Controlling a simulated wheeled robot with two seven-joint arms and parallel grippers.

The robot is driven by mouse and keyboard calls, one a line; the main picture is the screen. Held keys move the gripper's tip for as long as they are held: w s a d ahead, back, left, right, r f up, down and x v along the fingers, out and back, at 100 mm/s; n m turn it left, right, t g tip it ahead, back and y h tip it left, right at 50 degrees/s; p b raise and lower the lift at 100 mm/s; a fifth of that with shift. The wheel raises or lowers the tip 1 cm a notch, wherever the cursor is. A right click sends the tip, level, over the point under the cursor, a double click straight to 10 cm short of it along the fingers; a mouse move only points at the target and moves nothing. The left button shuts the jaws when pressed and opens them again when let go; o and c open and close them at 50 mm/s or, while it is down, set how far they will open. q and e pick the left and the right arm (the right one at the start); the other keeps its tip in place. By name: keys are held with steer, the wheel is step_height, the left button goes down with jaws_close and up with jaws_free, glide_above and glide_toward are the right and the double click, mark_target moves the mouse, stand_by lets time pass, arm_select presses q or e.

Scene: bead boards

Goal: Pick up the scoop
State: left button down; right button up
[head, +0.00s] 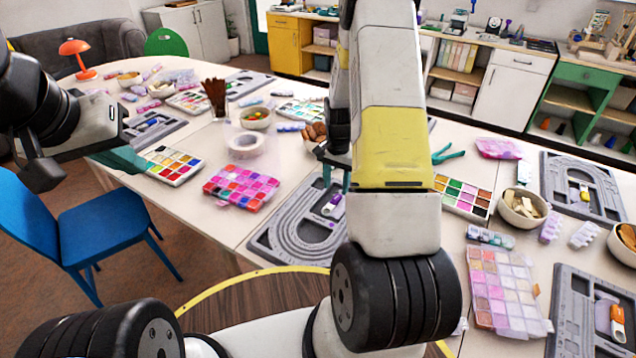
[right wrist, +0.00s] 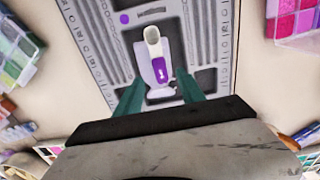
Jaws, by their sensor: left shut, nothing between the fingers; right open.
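A small scoop (right wrist: 158,68) with a white bowl and a purple handle lies in a recess of a grey bead board (head: 265,243). It also shows in the head view (head: 332,204), partly behind my right arm. My right gripper (right wrist: 160,92) is open, with its teal fingers on either side of the scoop's handle end in the right wrist view. The fingers appear apart from the scoop; their height above it is hard to tell. In the head view, my right gripper (head: 334,180) is mostly hidden by its arm. My left gripper (head: 122,160) is shut and empty at the left.
Other bead boards (head: 548,185) with scoops lie at the right. A blue chair (head: 85,225) stands by the table's left edge.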

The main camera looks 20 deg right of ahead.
mark_target(335, 198)
step_height(335, 198, down, 5)
steer(key=shift+f, duration=0.1)
jaws_close()
stand_by(0.3)
